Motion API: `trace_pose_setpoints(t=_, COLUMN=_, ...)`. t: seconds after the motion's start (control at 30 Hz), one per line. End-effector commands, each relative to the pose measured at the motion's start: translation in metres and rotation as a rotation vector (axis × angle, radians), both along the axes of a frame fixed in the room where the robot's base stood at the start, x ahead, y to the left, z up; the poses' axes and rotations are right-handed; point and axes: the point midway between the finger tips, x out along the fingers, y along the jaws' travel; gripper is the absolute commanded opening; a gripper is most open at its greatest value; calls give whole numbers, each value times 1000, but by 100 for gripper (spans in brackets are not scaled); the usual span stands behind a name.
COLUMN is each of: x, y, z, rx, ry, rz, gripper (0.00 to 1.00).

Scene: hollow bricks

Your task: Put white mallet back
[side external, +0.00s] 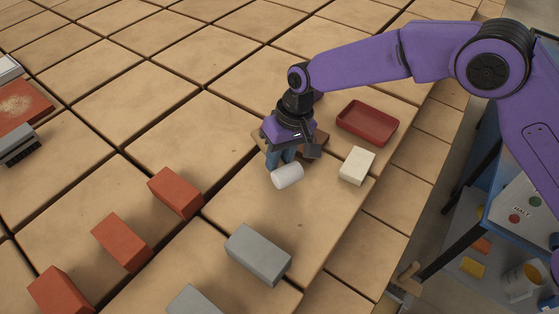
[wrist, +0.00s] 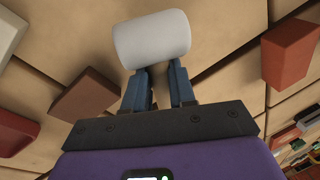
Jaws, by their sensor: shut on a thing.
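The white mallet's cylindrical head (side external: 287,176) shows just below and in front of my gripper (side external: 281,160), which points down above the tiled surface. In the wrist view the white head (wrist: 152,39) lies across the tips of the blue fingers (wrist: 160,78). The fingers are shut on the mallet. Its handle is hidden, and I cannot tell whether the head touches the tiles. A brown block (wrist: 85,97) shows behind the gripper to the left in the wrist view; in the side view my gripper mostly covers it.
A red tray (side external: 366,124) and a cream block (side external: 357,166) stand close to the right of my gripper. Red bricks (side external: 175,193) and grey bricks (side external: 258,254) stand toward the front. A grey tool (side external: 18,145) is at far left. Tiles left of my gripper are clear.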

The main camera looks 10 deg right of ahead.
Motion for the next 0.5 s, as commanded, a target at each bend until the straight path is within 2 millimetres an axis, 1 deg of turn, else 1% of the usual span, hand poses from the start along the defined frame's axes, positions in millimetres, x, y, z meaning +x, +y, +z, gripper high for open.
trace_pose_setpoints(t=0.03, x=-1, y=0, z=-8, rx=-1, ry=2, rz=-1, gripper=0)
trace_pose_setpoints(t=0.13, x=-1, y=0, z=-17, rx=0, ry=0, rz=-1, gripper=0)
trace_pose_setpoints(t=0.5, x=0, y=0, z=-21, rx=0, ry=-1, rz=0, gripper=0)
